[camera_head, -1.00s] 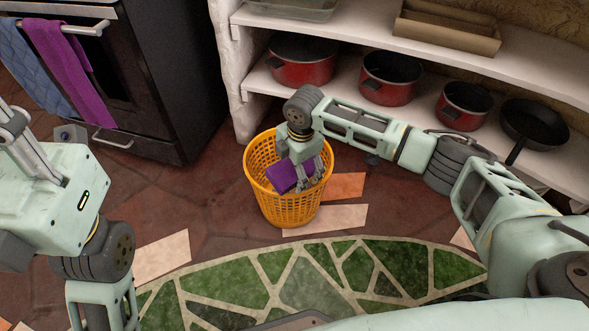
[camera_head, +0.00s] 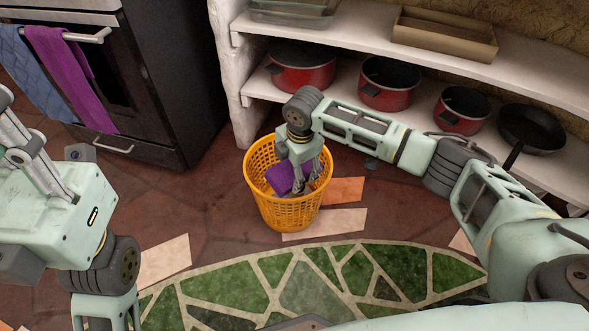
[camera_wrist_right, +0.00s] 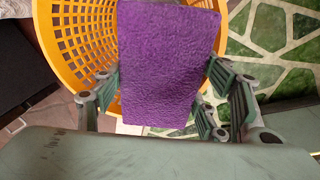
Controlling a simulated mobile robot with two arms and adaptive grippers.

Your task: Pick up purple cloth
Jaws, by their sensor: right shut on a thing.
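A purple cloth (camera_head: 283,178), folded into a block, is inside the orange basket (camera_head: 287,214) on the floor. My right gripper (camera_head: 306,183) reaches down into the basket and is shut on the cloth. In the right wrist view the cloth (camera_wrist_right: 168,62) lies between the fingers (camera_wrist_right: 160,100), with the yellow-orange basket wall (camera_wrist_right: 75,40) around it. I cannot tell whether the cloth touches the basket's bottom.
An oven (camera_head: 150,80) stands at the upper left with another purple towel (camera_head: 72,70) and a blue towel (camera_head: 35,85) on its handle. White shelves (camera_head: 400,40) behind the basket hold red pots (camera_head: 302,78) and a black pan (camera_head: 533,128). A green mosaic (camera_head: 330,285) lies in front.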

